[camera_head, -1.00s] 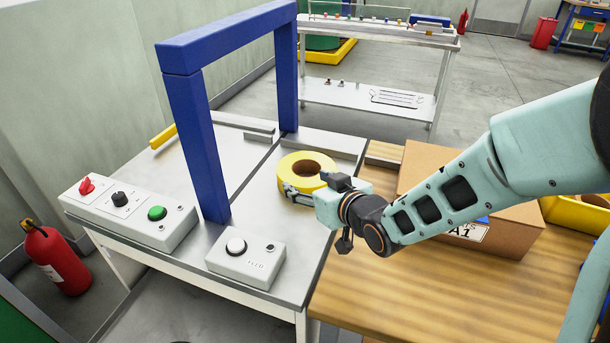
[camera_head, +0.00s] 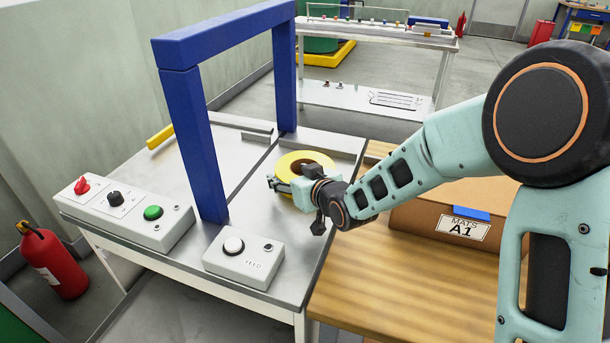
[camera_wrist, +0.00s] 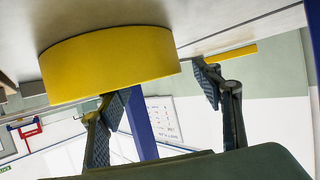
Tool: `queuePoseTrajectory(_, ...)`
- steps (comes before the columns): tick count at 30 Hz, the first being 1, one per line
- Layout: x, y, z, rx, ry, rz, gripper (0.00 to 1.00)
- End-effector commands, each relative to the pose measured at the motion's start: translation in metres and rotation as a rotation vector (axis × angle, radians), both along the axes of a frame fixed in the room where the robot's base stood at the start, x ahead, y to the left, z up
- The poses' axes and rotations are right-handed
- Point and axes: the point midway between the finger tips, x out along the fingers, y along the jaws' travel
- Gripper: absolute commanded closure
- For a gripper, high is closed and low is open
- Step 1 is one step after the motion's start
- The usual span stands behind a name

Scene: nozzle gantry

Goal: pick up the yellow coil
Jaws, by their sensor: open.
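The yellow coil (camera_head: 288,164) is a thick ring lying flat on the metal table, to the right of the blue gantry. My gripper (camera_head: 275,184) is at its near side in the head view and hides much of its front and hole. In the wrist view the coil's curved outer side (camera_wrist: 110,65) fills the upper left. My gripper (camera_wrist: 162,94) is open there, with a gap between its two fingers. The left finger overlaps the coil's lower edge in the picture; the right finger is just past its right end. Whether either finger touches it, I cannot tell.
The blue gantry (camera_head: 196,140) stands close to the left of the coil. A feed button box (camera_head: 245,262) and a control panel (camera_head: 125,214) sit at the table's front. A cardboard box (camera_head: 420,218) stands on the wooden table to the right.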

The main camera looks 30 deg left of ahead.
Motion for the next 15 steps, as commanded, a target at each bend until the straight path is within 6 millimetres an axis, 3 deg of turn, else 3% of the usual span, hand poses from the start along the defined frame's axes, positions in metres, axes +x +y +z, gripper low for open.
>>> queuePoseTrajectory(2,-0.0001,-0.0001,0.0002,0.0,0.0,0.0,0.41)
queuePoseTrajectory(15,-0.0001,-0.0003,0.0002,0.001,0.001,0.0,0.9)
